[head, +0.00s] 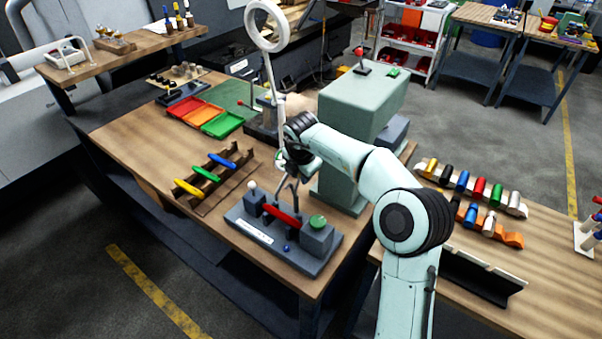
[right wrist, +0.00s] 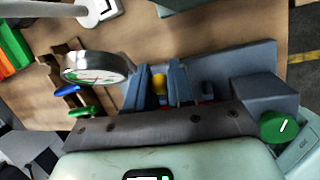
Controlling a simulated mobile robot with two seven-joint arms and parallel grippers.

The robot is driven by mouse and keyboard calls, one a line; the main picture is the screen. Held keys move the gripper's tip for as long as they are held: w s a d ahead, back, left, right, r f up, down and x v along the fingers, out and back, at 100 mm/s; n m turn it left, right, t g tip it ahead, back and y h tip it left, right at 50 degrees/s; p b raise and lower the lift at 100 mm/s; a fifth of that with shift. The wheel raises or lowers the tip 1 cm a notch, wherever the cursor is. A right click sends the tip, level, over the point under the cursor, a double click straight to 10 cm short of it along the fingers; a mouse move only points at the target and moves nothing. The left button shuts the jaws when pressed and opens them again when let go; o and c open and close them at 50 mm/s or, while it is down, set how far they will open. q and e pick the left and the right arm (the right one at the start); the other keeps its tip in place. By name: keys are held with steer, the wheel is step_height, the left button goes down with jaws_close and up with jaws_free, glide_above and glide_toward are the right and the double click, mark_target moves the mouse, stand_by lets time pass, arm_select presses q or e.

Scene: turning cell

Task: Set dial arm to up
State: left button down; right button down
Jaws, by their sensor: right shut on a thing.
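A round silver dial (right wrist: 97,68) with a white face shows at the left of the right wrist view, close beside my right gripper. In the head view my right gripper (head: 290,182) points down above a grey fixture (head: 262,240) with a red bar (head: 283,215). The arm that carries the dial is mostly hidden by my gripper, so its tilt is hard to tell. My left gripper is not in view.
The fixture carries a green knob (head: 318,221) and a small blue knob (head: 287,248). A rack with coloured handles (head: 207,174) stands to its left. A pale green machine (head: 362,100) stands close behind my right arm. A magnifier ring (head: 266,25) rises at the back.

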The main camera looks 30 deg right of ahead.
steer(key=c, duration=1)
jaws_free()
steer(key=v, duration=1.3)
steer(key=shift+r, duration=0.25)
